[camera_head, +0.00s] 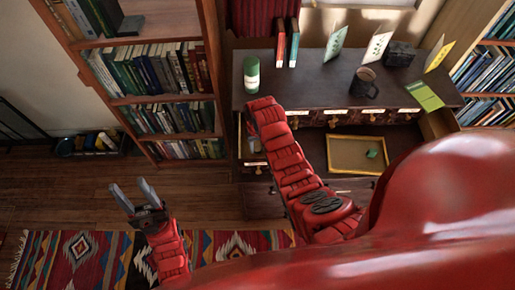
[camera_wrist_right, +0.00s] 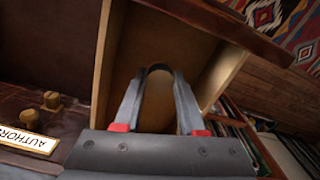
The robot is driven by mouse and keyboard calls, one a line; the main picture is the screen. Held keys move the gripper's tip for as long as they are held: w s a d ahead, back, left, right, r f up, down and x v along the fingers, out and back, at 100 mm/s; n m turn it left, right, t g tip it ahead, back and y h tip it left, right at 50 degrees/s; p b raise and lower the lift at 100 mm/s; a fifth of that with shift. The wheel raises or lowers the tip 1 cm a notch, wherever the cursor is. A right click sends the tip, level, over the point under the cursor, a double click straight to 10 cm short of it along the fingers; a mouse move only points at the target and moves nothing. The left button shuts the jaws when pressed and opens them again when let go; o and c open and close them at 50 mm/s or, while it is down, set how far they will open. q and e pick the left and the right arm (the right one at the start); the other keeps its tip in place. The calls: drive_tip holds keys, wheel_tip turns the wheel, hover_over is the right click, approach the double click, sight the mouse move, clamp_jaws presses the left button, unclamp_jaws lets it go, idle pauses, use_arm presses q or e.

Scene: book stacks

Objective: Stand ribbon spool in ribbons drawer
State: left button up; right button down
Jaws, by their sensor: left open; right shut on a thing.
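My right gripper (camera_wrist_right: 158,80) is shut on a rounded, tan-brown thing with a dark top edge, which I take to be the ribbon spool (camera_wrist_right: 157,102). It is held in front of or within an open wooden drawer (camera_wrist_right: 198,40); the depth is unclear. I cannot read this drawer's label. In the head view, my right arm bends down at the desk's left end, where an open drawer (camera_head: 254,147) partly shows; the arm hides most of the gripper and the spool. My left gripper (camera_head: 135,194) is open and empty above the floor by the rug.
The desk (camera_head: 310,92) carries a green can (camera_head: 252,76), books, cards and a mug (camera_head: 364,84). An open tray (camera_head: 357,138) holds a small green block (camera_head: 372,153). Another drawer (camera_head: 437,124) sticks out at right. A bookcase (camera_head: 162,99) stands at left.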

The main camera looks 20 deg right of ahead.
drive_tip(key=shift+f+p, duration=0.3)
drive_tip(key=shift+f, duration=0.75)
drive_tip(key=c, duration=0.5)
unclamp_jaws()
drive_tip(key=shift+f, duration=0.1)
